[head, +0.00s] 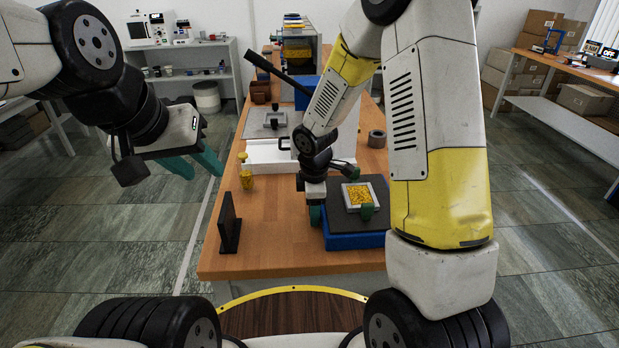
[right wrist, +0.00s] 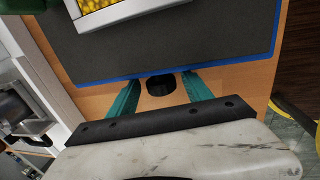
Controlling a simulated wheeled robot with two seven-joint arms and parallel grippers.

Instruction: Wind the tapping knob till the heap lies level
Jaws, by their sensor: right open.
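The tapping machine has a blue base (head: 358,241) with a dark grey top. On it a pale square tray (head: 349,197) holds a yellow heap (head: 360,195), whose levelness I cannot judge. The tray and heap also show at the top of the right wrist view. There, a dark round knob (right wrist: 160,85) shows beside the blue edge. My right gripper (head: 315,212) is open at the base's left side; its fingers stand on either side of the knob, apparently not closed on it. The knob is hidden in the head view. My left gripper (head: 208,163) is open, empty, and left of the table.
A dark upright plate (head: 229,223) and a yellow-topped piece (head: 246,176) stand left of the machine. Behind is a white press with a long black lever (head: 275,72). A grey ring (head: 377,139) lies at the right.

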